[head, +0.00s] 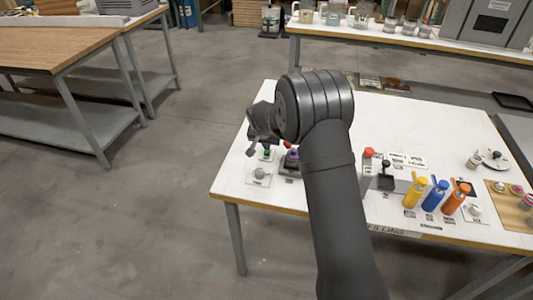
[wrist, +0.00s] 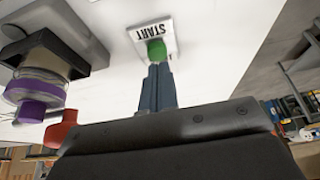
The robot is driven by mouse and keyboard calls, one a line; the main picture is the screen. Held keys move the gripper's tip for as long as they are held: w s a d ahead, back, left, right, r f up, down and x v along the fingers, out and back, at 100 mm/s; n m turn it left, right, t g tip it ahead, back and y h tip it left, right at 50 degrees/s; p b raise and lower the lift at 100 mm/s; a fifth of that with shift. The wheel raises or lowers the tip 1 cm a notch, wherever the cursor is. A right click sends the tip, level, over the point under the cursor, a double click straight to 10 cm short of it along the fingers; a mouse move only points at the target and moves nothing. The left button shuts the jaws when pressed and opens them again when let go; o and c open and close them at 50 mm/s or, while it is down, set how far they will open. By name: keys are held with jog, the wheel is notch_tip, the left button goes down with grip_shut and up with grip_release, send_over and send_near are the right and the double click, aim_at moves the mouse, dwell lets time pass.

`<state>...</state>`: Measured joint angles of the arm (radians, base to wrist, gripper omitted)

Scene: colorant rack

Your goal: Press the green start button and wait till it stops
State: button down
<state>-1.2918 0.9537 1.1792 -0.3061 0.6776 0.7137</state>
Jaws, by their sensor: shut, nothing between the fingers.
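The green start button (wrist: 157,47) sits on a white plate marked START (wrist: 143,31) in the wrist view. The button also shows as a small green spot in the head view (head: 267,153), on the left end of the white table. My gripper (wrist: 158,68) is shut and empty, its fingertips right at the button's near edge in the wrist view. I cannot tell whether they touch it or hover just over it. In the head view my gripper (head: 252,150) is beside the button, partly hidden by my wrist.
A grey machine (wrist: 70,30) with a purple-ringed container (wrist: 38,88) stands close to the button, with a red knob (wrist: 62,130) nearby. Yellow (head: 415,191), blue (head: 435,195) and orange (head: 456,198) bottles stand to the right on the white table (head: 430,125).

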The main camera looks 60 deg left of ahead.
aim_at(267, 152)
jog(key=shift+f, duration=0.15)
dwell(0.4)
jog(key=shift+f, duration=0.55)
jog(key=shift+r, duration=0.7)
jog(key=shift+r, duration=0.1)
dwell(0.5)
jog(key=shift+r, duration=1.95)
